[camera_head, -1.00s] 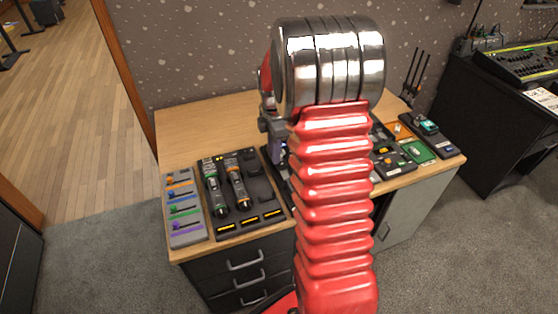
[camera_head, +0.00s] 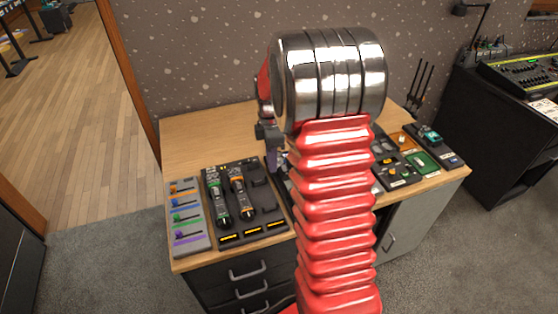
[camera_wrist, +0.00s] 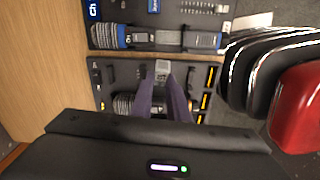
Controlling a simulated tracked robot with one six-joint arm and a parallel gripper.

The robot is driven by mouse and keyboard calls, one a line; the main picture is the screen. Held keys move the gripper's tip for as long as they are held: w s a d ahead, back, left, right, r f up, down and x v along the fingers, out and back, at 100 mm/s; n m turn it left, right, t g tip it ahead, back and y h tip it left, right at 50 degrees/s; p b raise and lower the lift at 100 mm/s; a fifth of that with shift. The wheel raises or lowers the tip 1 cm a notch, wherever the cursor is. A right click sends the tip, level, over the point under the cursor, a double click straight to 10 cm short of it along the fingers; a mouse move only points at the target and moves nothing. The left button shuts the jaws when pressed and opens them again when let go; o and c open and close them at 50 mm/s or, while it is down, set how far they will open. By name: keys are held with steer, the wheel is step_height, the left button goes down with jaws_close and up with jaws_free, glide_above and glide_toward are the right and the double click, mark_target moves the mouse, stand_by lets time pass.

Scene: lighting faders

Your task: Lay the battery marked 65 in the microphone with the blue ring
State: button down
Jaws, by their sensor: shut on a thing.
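My gripper (camera_wrist: 161,80) has two purple fingers, which show in the wrist view over a dark tray. It is shut on a small light grey piece (camera_wrist: 162,70), which looks like a battery; no number can be read on it. In the head view my gripper (camera_head: 272,158) shows partly, left of my red arm, above the tray's back right. The microphone with the blue ring (camera_wrist: 122,37) lies in another dark tray, higher in the wrist view, apart from my fingers. My arm hides it in the head view.
The dark tray (camera_head: 270,215) below my gripper holds a green-ringed microphone (camera_head: 216,197) and an orange-ringed one (camera_head: 239,193). A grey fader panel (camera_head: 187,218) lies to its left. Small trays, one of them green (camera_head: 423,163), stand at the right. The wooden desk's back left (camera_head: 200,130) is clear.

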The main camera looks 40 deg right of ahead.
steer(key=w+a+m, duration=0.1)
steer(key=a+m, duration=0.1)
steer(key=a, duration=0.1)
steer(key=w+a+m, duration=0.1)
steer(key=a+m, duration=0.1)
steer(key=a, duration=0.2)
steer(key=w+a+m, duration=0.1)
steer(key=a+m, duration=0.1)
steer(key=a, duration=0.1)
steer(key=shift+w+a+m, duration=0.2)
steer(key=shift+w+m, duration=0.1)
steer(key=shift+m, duration=0.1)
steer(key=w+a+m, duration=0.1)
steer(key=a+m, duration=0.6)
steer(key=a, duration=0.4)
